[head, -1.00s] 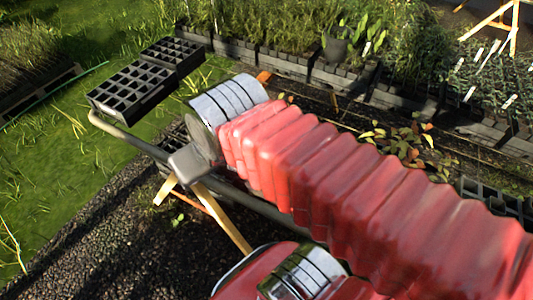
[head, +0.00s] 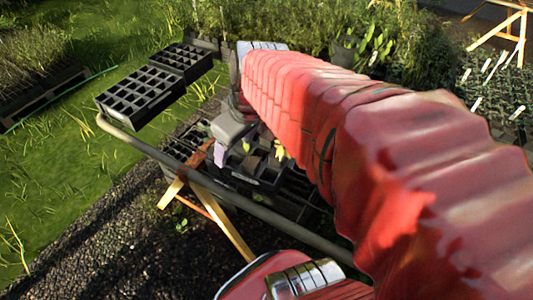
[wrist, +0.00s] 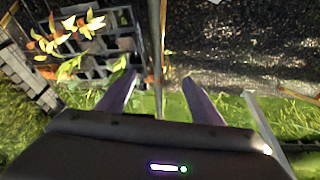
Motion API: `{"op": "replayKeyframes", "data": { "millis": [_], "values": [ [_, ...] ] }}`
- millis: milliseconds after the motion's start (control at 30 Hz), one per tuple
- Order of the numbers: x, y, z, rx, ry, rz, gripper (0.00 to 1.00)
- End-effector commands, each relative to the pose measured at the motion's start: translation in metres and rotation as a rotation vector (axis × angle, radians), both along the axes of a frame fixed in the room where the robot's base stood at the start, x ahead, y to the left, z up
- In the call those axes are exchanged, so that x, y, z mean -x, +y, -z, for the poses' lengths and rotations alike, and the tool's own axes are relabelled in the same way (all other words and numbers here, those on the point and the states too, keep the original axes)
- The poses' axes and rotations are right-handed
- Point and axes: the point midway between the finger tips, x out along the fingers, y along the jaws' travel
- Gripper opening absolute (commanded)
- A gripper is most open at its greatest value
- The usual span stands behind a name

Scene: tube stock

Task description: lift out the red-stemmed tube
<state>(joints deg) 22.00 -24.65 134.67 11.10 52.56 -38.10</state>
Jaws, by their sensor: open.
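My gripper (wrist: 160,90) is open and its purple-grey fingers are apart with nothing gripped between them. In the head view my gripper (head: 221,155) points down near a black cell tray (head: 255,178), partly behind my red sleeved arm. In the wrist view plants with yellow and orange-red leaves (wrist: 66,36) stand in the black tray (wrist: 122,18), left of and beyond the left finger. I cannot make out which stem is red. In the head view a few yellow-green leaves (head: 279,149) show beside my arm; the rest is hidden.
A metal rail (head: 170,160) runs along the bench's near side; in the wrist view the rail (wrist: 157,45) passes between the fingers' lines. Empty black trays (head: 140,95) stand at the left. Wooden trestle legs (head: 222,220) stand below. Grass (head: 70,180) and gravel lie left.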

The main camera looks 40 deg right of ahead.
Motion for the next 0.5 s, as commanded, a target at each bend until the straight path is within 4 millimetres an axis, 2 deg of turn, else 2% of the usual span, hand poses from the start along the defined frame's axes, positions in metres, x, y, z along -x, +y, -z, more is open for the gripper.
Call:
{"op": "replayKeyframes", "data": {
  "millis": [33, 267, 500],
  "values": [
    [-0.004, -0.014, 0.005, -0.005, 0.013, -0.008, 0.61],
    [-0.015, -0.073, 0.024, -0.023, 0.033, -0.091, 0.61],
    [-0.015, -0.142, 0.050, -0.044, 0.017, -0.172, 0.61]
  ]
}}
